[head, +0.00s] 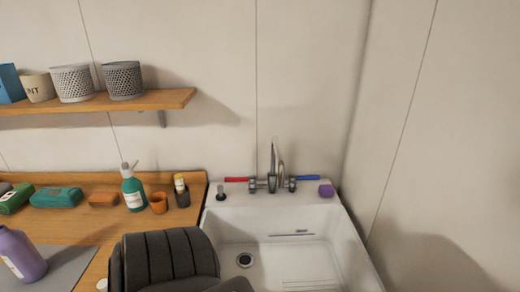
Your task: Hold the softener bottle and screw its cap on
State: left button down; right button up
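A purple bottle with a white label (22,256), which looks like the softener bottle, stands on a grey mat (62,266) at the lower left of the head view. Its upper left is cut by the picture's edge, and I see no cap on the part that shows. A small white round thing (102,285) shows at the bottom edge; it may be the cap, but I cannot tell. Neither gripper shows in this view.
A white sink (285,250) with a faucet (273,175) is at right. A wooden shelf (160,99) hangs above.

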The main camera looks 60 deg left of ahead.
aim_at(17, 251)
jog(key=u, duration=0.75)
jog(key=k, duration=0.25)
jog(key=u, duration=2.9)
